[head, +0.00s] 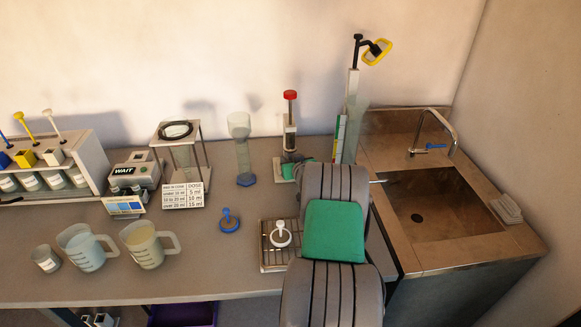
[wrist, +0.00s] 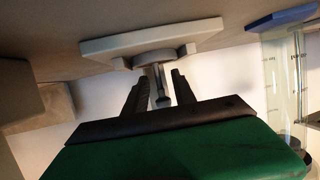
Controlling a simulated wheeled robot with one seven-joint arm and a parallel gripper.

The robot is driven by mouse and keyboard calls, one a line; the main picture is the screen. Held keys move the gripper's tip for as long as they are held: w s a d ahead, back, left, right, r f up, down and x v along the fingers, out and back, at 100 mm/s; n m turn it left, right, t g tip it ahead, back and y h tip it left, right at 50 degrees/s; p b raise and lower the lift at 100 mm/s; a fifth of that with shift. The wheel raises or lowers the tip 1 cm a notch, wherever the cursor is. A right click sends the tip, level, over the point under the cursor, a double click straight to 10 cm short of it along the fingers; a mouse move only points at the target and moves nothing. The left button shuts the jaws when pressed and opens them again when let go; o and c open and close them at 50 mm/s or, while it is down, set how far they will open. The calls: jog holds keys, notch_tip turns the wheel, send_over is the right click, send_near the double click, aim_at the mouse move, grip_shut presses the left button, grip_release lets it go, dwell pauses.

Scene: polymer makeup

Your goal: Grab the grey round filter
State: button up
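In the wrist view, a grey round disc (wrist: 153,59), likely the grey round filter, sits in a notch of a pale plate (wrist: 105,45). A dark thin rod (wrist: 159,82) stands out from it. My gripper (wrist: 160,77) is open, its two black fingers spread on either side of the rod. The fingertips are close to the disc, and I see no contact. In the head view, a stand with a red knob (head: 290,95) and a pale base (head: 284,178) is beside my arm. My arm hides the gripper's fingers there, and the disc cannot be made out.
A glass cylinder with a blue foot (head: 246,180) stands left of the stand; its foot shows in the wrist view (wrist: 285,17). A blue ring piece (head: 229,221) lies nearby. The sink (head: 440,210) is right.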

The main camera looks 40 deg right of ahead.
jog(key=shift+c, duration=0.3)
grip_shut()
dwell(0.4)
